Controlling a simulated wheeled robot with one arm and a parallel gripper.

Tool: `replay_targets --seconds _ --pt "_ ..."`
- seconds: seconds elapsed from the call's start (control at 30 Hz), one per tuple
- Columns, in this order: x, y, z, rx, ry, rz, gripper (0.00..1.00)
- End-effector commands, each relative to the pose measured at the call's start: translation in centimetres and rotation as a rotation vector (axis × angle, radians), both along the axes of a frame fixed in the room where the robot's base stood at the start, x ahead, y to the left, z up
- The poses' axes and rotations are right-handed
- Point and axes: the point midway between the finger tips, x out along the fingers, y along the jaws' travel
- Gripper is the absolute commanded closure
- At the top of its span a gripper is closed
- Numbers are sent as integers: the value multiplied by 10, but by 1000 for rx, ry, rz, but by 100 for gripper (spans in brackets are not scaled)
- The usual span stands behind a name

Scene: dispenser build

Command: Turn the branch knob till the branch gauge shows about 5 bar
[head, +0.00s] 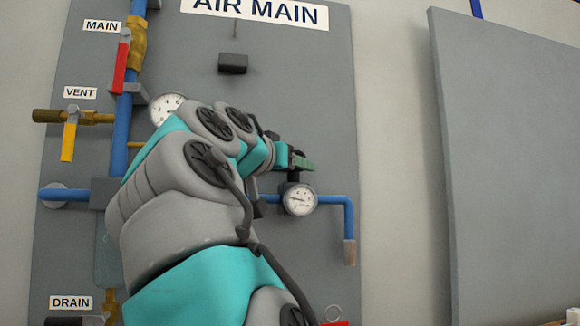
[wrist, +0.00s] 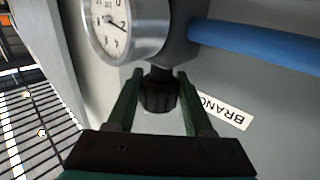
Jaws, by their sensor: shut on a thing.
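The black branch knob (wrist: 158,97) sits between the green fingers of my gripper (wrist: 160,76) in the wrist view. The gripper is shut on it. In the head view my gripper (head: 301,162) is just above the branch gauge, and the knob is mostly hidden there. The branch gauge (head: 299,199) is a round white dial on the blue branch pipe. It also shows in the wrist view (wrist: 118,24), cut off at the top and turned around. Its needle is visible, but the figures are too small to read surely.
The blue branch pipe (head: 335,199) runs right and bends down. Another gauge (head: 165,106) is partly behind my arm. The red MAIN handle (head: 121,65) and yellow VENT handle (head: 68,141) are at the left. A grey panel (head: 510,165) stands at the right.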

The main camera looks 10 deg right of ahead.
Motion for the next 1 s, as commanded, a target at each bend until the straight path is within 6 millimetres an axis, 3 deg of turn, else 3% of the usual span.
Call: replay_targets --seconds 0.67,0.7,0.8,1.0 --pt "0 0 1 -2 -1 -19 100" --pt "0 0 1 -1 0 -19 45" --pt "0 0 1 -1 0 -19 36" --pt "0 0 0 -1 1 -20 36"
